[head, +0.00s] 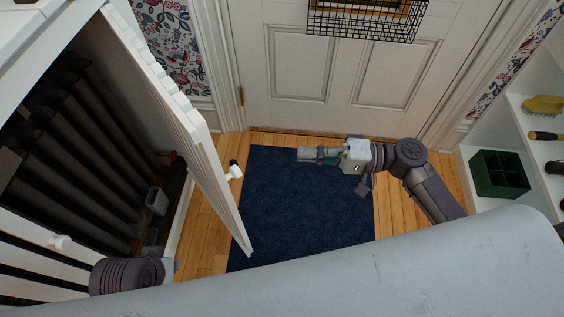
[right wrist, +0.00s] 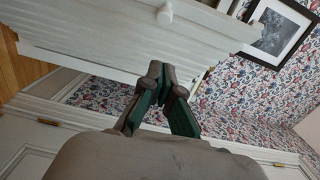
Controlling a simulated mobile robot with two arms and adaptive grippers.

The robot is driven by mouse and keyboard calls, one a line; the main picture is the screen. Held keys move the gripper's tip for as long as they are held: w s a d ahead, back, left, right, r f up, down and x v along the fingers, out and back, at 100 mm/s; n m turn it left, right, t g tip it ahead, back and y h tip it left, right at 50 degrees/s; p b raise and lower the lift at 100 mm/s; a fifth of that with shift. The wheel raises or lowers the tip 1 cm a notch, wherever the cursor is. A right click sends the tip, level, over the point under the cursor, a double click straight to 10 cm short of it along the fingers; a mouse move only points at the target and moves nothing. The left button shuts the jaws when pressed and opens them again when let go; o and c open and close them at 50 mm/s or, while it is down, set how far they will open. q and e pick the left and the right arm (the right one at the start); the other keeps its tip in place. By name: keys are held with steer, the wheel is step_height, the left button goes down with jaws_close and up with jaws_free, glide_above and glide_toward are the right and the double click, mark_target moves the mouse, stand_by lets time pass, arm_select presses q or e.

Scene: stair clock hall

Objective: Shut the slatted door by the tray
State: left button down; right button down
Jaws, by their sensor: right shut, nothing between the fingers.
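The white slatted door (head: 190,120) stands open in the head view, swung out from a cabinet on the left. Its white knob (head: 234,171) faces right. In the right wrist view a pale panel (right wrist: 130,40) with a white knob (right wrist: 164,14) spans the top, beyond the fingers. My right gripper (head: 303,155) is shut and empty over the dark blue mat, right of the door and apart from it; its green-padded fingers show in the right wrist view (right wrist: 158,75). My left wrist is at the lower left; its fingers cannot be made out. I cannot identify the tray.
Dark radiator columns (head: 75,130) fill the open cabinet. A second white knob (head: 60,242) is on the slatted front at lower left. The blue mat (head: 300,220) lies before a panelled door (head: 345,75) with a wire basket (head: 365,20). White shelves at right hold a green compartmented box (head: 498,173).

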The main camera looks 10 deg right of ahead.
arm_select(q)
steer(key=shift+p+x, duration=0.3)
steer(key=shift+x, duration=0.85)
arm_select(e)
steer(key=a, duration=1.2)
steer(key=shift+w+a, duration=0.15)
steer(key=shift+w, duration=0.15)
arm_select(q)
steer(key=shift+s, duration=0.15)
arm_select(e)
steer(key=shift+f, duration=0.1)
